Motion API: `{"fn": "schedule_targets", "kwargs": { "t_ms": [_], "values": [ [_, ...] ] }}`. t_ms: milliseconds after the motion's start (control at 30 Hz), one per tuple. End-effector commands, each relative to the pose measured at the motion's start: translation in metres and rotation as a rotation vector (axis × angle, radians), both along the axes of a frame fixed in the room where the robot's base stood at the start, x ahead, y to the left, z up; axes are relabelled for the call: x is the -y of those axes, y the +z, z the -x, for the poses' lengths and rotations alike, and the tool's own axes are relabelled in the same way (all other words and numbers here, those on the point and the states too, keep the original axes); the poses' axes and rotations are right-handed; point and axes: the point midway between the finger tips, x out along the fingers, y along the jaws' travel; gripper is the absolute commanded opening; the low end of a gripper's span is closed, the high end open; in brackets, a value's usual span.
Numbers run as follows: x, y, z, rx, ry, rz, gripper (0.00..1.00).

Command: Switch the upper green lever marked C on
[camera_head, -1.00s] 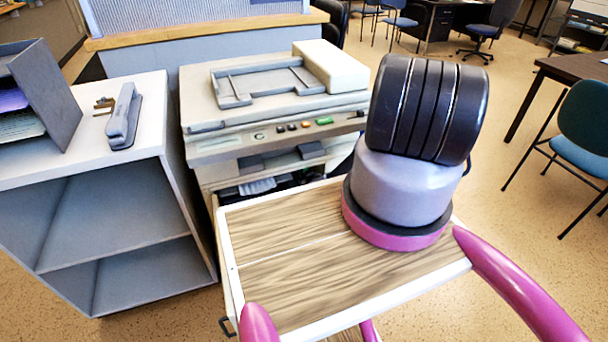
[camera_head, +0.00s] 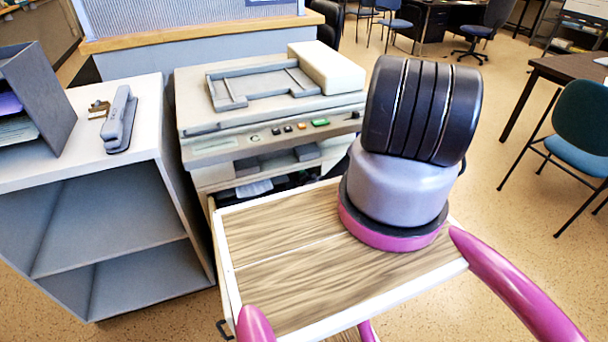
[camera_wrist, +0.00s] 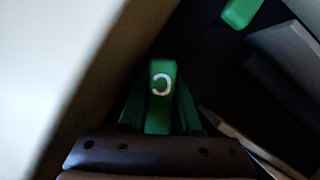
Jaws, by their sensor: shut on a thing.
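The green lever marked C (camera_wrist: 160,82) stands in the middle of the wrist view, its white letter turned around. My gripper (camera_wrist: 159,132) is at the bottom of that view, shut on the lever; the dark gripper body hides the lever's lower end. A second green lever (camera_wrist: 240,12) shows at the top right of the wrist view, apart from my gripper. In the head view, the copier (camera_head: 270,110) stands behind my arm and body. Neither my gripper nor the C lever can be made out there.
In the wrist view, a pale panel (camera_wrist: 45,60) fills the left side and grey parts (camera_wrist: 285,55) lie at the right. In the head view, a grey shelf unit (camera_head: 110,225) with a stapler (camera_head: 119,122) stands left of the copier.

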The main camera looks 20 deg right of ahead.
Motion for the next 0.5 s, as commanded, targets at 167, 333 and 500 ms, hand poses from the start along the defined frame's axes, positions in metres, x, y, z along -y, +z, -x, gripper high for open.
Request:
{"fn": "schedule_targets", "kwargs": {
  "t_ms": [167, 333, 500],
  "values": [
    [-0.0001, -0.0005, 0.0006, -0.001, 0.0, -0.001, 0.62],
    [0.0008, -0.0002, 0.0002, 0.0, -0.002, -0.001, 0.62],
    [0.0013, 0.0, -0.0002, 0.001, -0.003, -0.005, 0.62]
  ]
}}
